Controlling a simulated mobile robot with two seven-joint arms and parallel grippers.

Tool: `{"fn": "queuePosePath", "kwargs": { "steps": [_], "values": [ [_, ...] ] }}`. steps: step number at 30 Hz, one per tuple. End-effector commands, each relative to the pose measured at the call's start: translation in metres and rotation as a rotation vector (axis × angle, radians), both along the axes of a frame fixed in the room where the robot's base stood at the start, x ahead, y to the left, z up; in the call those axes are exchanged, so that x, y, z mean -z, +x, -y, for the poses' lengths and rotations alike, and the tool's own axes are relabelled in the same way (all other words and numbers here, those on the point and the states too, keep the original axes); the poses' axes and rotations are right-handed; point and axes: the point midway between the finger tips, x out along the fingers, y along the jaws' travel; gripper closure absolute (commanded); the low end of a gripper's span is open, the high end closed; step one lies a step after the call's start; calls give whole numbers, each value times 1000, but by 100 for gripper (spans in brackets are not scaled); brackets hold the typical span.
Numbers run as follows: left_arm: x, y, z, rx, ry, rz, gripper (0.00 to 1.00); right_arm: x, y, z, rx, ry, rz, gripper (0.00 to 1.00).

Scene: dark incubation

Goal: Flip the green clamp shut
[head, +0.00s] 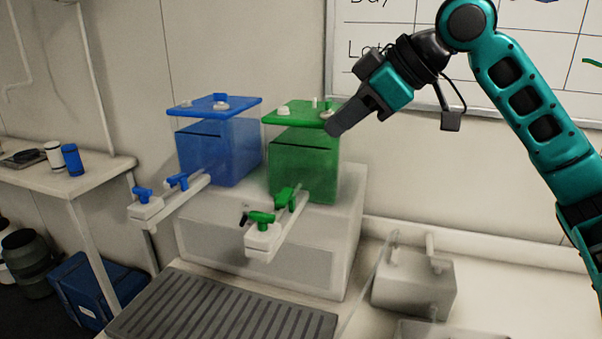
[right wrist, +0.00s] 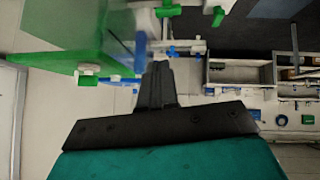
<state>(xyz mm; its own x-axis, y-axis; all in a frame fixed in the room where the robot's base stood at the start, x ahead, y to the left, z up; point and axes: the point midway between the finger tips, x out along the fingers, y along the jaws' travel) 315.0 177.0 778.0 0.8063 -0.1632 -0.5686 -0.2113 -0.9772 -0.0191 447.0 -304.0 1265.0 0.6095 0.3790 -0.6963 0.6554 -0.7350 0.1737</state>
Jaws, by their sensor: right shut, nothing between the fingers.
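A green tank (head: 303,170) with a raised green lid (head: 300,112) stands on a pale block. A white bar sticks out from its front. It carries one green handle (head: 262,218) near its tip and another green handle (head: 285,199) closer to the tank. I cannot tell which is the clamp, or its state. My right gripper (head: 335,130) is shut and empty, at the right edge of the green lid; I cannot tell whether it touches. Its closed fingers also show in the right wrist view (right wrist: 157,82), with the green tank (right wrist: 70,45) at upper left. My left gripper is out of view.
A blue tank (head: 218,155) with a similar bar and blue handles stands to the left. A grey ribbed mat (head: 220,310) lies in front. A small pale box (head: 412,283) with upright posts stands at right. The wall and whiteboard (head: 385,30) are behind.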

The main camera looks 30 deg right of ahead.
Motion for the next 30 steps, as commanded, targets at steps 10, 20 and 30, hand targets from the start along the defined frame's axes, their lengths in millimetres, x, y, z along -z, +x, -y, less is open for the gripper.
{"fn": "queuePosePath", "kwargs": {
  "steps": [10, 20, 30],
  "values": [
    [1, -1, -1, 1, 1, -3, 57, 11, 9, -6, -2, 1, -4, 100],
    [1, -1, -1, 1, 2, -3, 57, 58, 50, -32, -2, 2, -5, 100],
    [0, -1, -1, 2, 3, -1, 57, 102, 65, -34, 1, 0, -3, 100]
  ]
}}
